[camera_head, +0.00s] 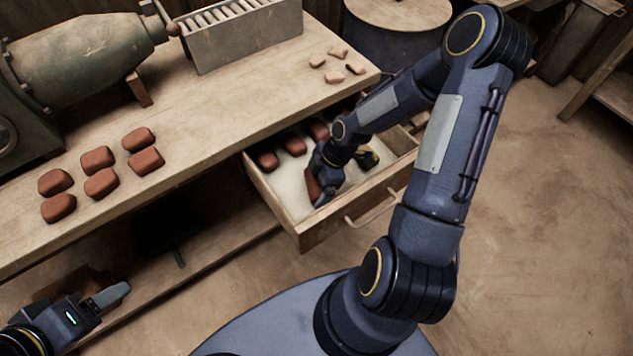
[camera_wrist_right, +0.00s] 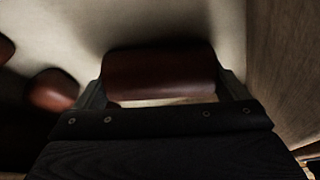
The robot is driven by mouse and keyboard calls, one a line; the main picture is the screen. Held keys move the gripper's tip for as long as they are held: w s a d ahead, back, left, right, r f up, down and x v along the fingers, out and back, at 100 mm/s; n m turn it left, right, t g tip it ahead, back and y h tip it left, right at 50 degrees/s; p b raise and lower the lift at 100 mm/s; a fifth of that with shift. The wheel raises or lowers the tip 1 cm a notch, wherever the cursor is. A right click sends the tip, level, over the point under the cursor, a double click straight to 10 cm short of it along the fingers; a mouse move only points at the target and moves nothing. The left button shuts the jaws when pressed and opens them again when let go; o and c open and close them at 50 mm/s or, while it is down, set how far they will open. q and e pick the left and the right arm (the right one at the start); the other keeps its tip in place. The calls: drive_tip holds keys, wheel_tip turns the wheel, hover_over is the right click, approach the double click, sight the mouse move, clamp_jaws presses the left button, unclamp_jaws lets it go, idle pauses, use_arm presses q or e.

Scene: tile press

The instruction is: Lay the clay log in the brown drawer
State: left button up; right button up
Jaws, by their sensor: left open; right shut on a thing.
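The brown wooden drawer (camera_head: 322,231) is pulled out from under the workbench, with a pale inner floor. My right gripper (camera_head: 322,190) is inside it, pointing down and shut on a reddish-brown clay log (camera_head: 312,186). The right wrist view shows this log (camera_wrist_right: 160,74) lying crosswise between the two fingers, low over the pale floor; I cannot tell whether it touches. Several other clay logs (camera_head: 268,160) lie along the drawer's back left part; one of them (camera_wrist_right: 52,90) shows left of the held log. My left gripper (camera_head: 105,298) is open and empty at the lower left.
Several clay logs (camera_head: 100,184) lie in rows on the workbench (camera_head: 215,120). Small clay bits (camera_head: 335,64) lie near its right end. A green machine (camera_head: 80,60) and a slotted grey box (camera_head: 240,35) stand behind. The drawer's wooden wall (camera_wrist_right: 285,70) is close on the right in the wrist view.

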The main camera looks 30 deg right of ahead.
drive_tip(key=shift+r, duration=0.1)
drive_tip(key=o, duration=1)
drive_tip(key=shift+c, duration=0.2)
